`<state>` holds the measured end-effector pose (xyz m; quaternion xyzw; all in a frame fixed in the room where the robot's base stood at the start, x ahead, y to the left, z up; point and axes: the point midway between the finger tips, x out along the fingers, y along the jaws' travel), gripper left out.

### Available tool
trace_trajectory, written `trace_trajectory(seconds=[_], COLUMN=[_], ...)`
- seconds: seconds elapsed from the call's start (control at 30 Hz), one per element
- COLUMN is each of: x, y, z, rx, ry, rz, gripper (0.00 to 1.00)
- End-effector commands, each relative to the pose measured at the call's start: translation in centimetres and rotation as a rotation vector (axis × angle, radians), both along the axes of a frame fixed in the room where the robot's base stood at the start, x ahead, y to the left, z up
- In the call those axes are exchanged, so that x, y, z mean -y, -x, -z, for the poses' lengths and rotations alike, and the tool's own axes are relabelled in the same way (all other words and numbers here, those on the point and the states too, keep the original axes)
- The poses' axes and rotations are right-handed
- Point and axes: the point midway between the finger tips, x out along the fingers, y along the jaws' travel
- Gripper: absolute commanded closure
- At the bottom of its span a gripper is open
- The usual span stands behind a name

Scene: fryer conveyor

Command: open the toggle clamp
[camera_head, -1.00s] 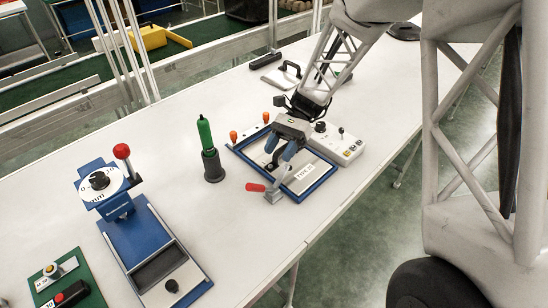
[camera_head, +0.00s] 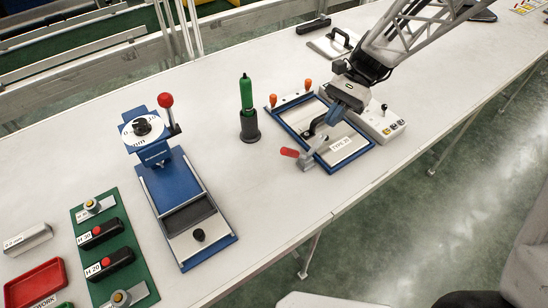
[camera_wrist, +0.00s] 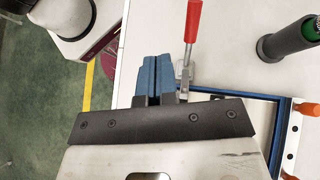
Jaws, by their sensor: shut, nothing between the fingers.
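The toggle clamp has a red-tipped lever (camera_head: 290,152) and a grey metal body (camera_head: 307,163). It sits at the front left corner of a blue-rimmed frame (camera_head: 372,143) that holds a plate with a paper label (camera_head: 347,147). The lever points left, away from the frame. My gripper (camera_head: 334,116) is above the plate with its blue fingers shut and empty. In the wrist view, the closed fingers (camera_wrist: 153,64) show to the left of the red lever grip (camera_wrist: 193,20) and its metal shank. The fingertips look apart from the lever; their height over it cannot be told.
A green-handled tool stands in a black holder (camera_head: 249,127) left of the frame. Two orange-tipped parts (camera_head: 272,100) (camera_head: 308,85) line the frame's far edge. A control box (camera_head: 384,122) is at its right. A blue dial stand (camera_head: 152,145) is further left.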

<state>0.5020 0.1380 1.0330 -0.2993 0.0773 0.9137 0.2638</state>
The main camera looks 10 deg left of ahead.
Motion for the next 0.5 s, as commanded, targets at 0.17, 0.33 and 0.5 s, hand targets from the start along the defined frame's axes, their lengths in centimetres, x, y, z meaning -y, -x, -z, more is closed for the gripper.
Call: trace_trajectory(seconds=[0.17, 0.33, 0.5], x=[1.9, 3.6, 5.2], y=[2.3, 4.4, 6.4], z=[-2.1, -3.7, -5.0], rx=[0.143, 0.275, 0.406], ry=[0.027, 0.057, 0.089], rz=[-0.036, -0.076, -0.117], gripper=[1.0, 1.0, 1.0])
